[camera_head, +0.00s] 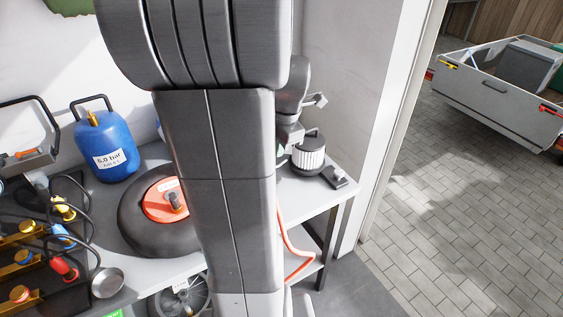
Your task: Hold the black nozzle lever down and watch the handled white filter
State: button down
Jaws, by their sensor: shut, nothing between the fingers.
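The handled white filter (308,159) stands upright on the far right part of the bench. It has white pleated sides, a black base and a black top with a handle. A small black device with a grey top (334,177) lies on the bench just right of the filter; I cannot tell if it is the nozzle lever. My gripper (285,147) is at the left of the filter, partly hidden behind my arm. It looks shut and empty. Whether it touches anything is hidden.
A blue pressure tank (105,148) and a black round item with a red centre (133,224) stand left of my arm. Coloured fittings and cables (62,226) crowd the far left. An orange hose (291,243) hangs at the bench (318,196). A white door post is right.

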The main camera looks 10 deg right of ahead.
jog(key=shift+w+v, duration=0.15)
jog(key=shift+v, duration=0.9)
jog(key=shift+w+v, duration=0.1)
jog(key=shift+v, duration=1)
